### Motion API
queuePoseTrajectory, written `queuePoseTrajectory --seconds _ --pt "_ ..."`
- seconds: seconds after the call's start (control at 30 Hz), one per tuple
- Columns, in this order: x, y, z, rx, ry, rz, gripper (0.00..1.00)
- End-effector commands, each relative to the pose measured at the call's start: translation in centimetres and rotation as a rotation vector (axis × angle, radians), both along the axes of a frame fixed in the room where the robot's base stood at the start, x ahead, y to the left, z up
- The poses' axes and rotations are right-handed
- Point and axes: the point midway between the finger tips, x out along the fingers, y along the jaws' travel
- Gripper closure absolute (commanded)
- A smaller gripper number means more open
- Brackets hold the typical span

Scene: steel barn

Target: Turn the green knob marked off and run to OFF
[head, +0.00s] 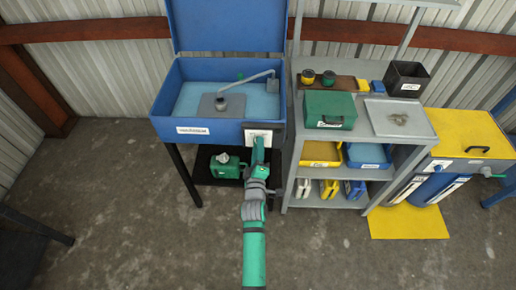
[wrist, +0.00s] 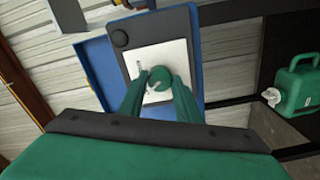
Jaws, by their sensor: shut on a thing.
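The green knob (wrist: 159,78) sits on a white label plate (wrist: 148,55) on a dark grey panel, with a pale pointer mark on its face. My gripper (wrist: 160,88) is shut on the knob, one green finger on each side. Small dark lettering on the plate is too blurred to read. In the head view, my gripper (head: 259,150) reaches the white plate (head: 260,136) on the front right of the blue parts washer (head: 168,108). The knob itself is hidden there behind my gripper.
A green jerrycan (head: 226,165) stands on the dark shelf under the washer. A grey shelf rack (head: 290,190) with bins and a green box (head: 330,110) stands close to the right. Open concrete floor (head: 150,240) lies in front.

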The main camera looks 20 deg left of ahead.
Motion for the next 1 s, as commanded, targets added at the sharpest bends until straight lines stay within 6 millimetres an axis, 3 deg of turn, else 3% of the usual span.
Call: queuePoseTrajectory --seconds 0.07,0.1,0.17,0.57,1.0 --pt "-0.1 0.1 -0.1 -0.001 0.001 0.002 0.92" --pt "-0.1 0.1 -0.1 -0.001 0.001 0.002 0.65" --pt "-0.1 0.1 -0.1 -0.001 0.001 0.002 0.51" --pt "-0.5 -0.1 -0.1 0.0 0.001 0.0 0.51" --pt "-7.1 -2.1 -0.2 -0.002 0.003 -0.001 0.51"
